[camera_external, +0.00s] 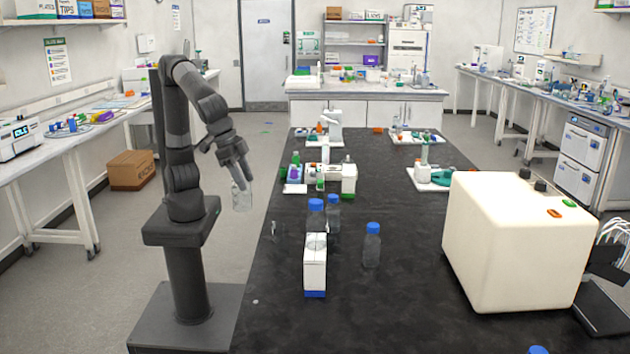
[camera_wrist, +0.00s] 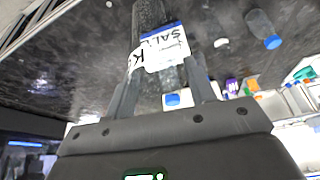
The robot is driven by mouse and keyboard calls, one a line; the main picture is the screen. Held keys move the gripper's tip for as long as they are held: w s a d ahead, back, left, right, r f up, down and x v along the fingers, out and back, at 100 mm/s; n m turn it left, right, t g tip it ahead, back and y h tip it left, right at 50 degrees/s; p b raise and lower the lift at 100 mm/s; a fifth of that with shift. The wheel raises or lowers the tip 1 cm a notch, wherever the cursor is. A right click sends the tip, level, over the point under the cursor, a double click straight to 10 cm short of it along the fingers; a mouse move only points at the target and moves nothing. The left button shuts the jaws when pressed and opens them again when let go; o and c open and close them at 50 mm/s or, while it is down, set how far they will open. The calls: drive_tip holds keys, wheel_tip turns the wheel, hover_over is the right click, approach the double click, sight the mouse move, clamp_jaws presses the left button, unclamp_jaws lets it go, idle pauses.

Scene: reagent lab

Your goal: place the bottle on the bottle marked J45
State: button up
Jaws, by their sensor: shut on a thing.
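My gripper (camera_external: 243,177) is shut on a clear bottle (camera_external: 241,198) and holds it in the air left of the black table. Blue-capped clear bottles stand on the table: one on the right (camera_external: 371,247), and two close together, (camera_external: 316,217) and (camera_external: 333,214), behind a white block with a blue base (camera_external: 315,263). No J45 marking is readable on any of them.
A large cream machine (camera_external: 515,240) stands on the right of the black table (camera_external: 410,310). Small instruments, including a white one with a green part (camera_external: 342,178), stand farther back. Another blue cap (camera_external: 538,349) shows at the bottom edge. The table front is mostly clear.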

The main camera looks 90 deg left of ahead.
drive_tip(key=a+r+n, duration=0.1)
drive_tip(key=a, duration=0.5)
drive_tip(key=w+a+f, duration=0.6)
drive_tip(key=w+f, duration=0.3)
drive_tip(key=f, duration=0.1)
drive_tip(key=shift+f+n+y, duration=0.3)
drive_tip(key=shift+w, duration=0.1)
drive_tip(key=shift+f, duration=0.2)
drive_tip(key=o, duration=1)
drive_tip(key=shift+r, duration=0.1)
drive_tip(key=v, duration=1.2)
drive_tip(key=shift+r, duration=0.1)
